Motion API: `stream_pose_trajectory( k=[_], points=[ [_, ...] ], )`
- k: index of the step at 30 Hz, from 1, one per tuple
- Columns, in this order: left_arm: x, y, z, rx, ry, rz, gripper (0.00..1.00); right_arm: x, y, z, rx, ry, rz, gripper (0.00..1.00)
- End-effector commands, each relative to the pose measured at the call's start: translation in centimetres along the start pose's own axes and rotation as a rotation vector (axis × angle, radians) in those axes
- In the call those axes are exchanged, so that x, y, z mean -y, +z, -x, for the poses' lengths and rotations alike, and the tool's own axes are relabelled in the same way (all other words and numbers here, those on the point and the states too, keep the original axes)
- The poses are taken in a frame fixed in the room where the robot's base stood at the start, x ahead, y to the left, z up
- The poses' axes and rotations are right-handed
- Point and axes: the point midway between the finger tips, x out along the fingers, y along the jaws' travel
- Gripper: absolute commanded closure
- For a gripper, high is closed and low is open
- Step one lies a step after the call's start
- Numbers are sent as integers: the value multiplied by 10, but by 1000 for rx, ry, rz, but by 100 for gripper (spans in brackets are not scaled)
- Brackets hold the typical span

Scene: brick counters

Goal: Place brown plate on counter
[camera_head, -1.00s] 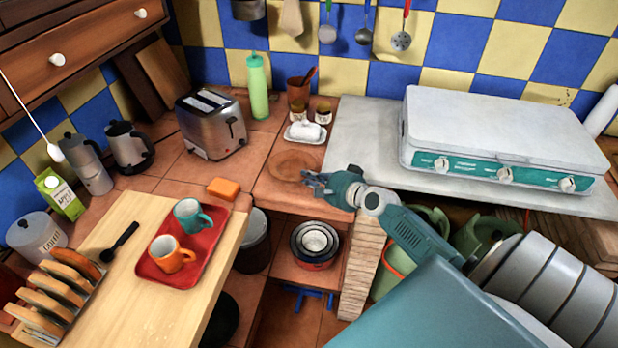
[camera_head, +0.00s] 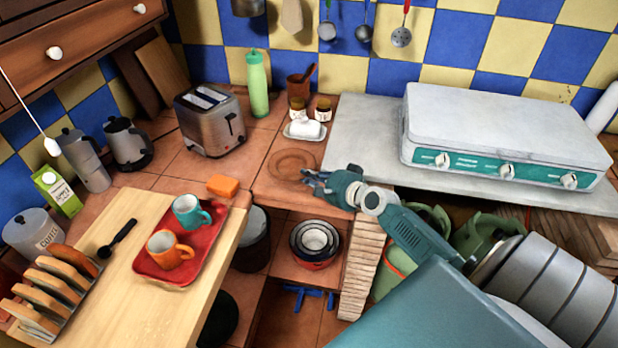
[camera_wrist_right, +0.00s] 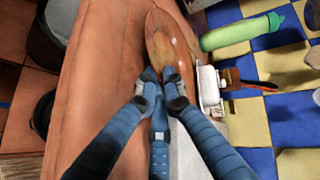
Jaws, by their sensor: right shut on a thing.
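The brown plate (camera_head: 291,163) is at the front of the tiled counter (camera_head: 265,190), left of the grey slab and in front of the butter dish. My right gripper (camera_head: 316,181) comes in from the right and is shut on the plate's near right rim. In the right wrist view the two blue fingers (camera_wrist_right: 162,76) meet at the end of the brown plate (camera_wrist_right: 170,42). The plate lies flat or nearly so over the counter; I cannot tell whether it touches the tiles. My left gripper is not in view.
A white butter dish (camera_head: 304,130) stands just behind the plate. An orange sponge (camera_head: 223,185) lies to its left, and a toaster (camera_head: 211,119) stands farther back. A white stove (camera_head: 505,135) is at the right. Bare tiles lie between the toaster and plate.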

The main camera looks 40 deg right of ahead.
Motion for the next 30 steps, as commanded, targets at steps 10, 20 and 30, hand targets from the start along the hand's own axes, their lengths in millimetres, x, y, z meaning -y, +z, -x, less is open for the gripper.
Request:
stream_pose_trajectory(
  k=[10,20,30],
  points=[
    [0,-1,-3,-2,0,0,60,-16,4,-1,8,24,-1,100],
    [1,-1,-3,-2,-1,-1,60,-17,5,-1,9,26,-1,71],
    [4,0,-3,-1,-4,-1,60,-19,6,2,10,29,-2,71]
  ],
)
